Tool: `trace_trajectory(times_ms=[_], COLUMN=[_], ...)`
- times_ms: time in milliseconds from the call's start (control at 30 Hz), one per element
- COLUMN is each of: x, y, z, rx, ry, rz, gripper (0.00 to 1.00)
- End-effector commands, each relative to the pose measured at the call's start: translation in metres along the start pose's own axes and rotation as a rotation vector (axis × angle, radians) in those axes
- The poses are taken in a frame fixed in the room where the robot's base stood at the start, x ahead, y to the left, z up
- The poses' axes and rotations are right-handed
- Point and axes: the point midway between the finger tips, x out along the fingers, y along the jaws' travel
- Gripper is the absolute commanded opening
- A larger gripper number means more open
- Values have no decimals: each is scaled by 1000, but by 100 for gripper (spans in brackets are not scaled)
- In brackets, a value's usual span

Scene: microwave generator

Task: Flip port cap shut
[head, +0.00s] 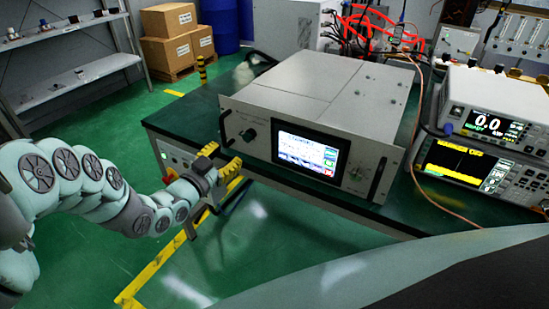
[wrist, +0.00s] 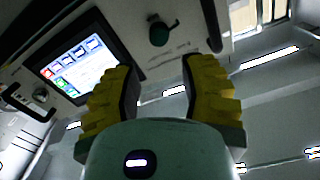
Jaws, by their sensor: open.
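The microwave generator (head: 315,120) is a pale box with a lit screen on its front, standing on a green-topped bench. A small dark round fitting (head: 249,136), probably the port cap, is on the front panel left of the screen. It also shows in the wrist view as a dark round piece (wrist: 159,34) with a short black arm to its right. I cannot tell how far the cap is swung. My gripper (head: 222,159), with yellow fingers, is open and empty in front of the panel's left end, apart from the fitting. In the wrist view the fingertips (wrist: 157,68) straddle empty space below the fitting.
The lit screen (wrist: 79,57) and a panel handle (head: 222,127) are close to my gripper. Stacked instruments (head: 490,125) stand at the bench's right, with an orange cable (head: 418,180) beside the generator. The floor before the bench is open.

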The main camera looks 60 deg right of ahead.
Motion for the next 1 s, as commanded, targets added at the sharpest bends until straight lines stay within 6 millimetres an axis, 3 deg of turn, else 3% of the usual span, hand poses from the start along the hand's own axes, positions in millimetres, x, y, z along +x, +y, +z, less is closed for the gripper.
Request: trace_trajectory(times_ms=[400,1000], x=[-31,-37], y=[0,0], z=[1,-1], rx=[-4,1], ry=[-2,1], rz=[-4,-2], gripper=[42,42])
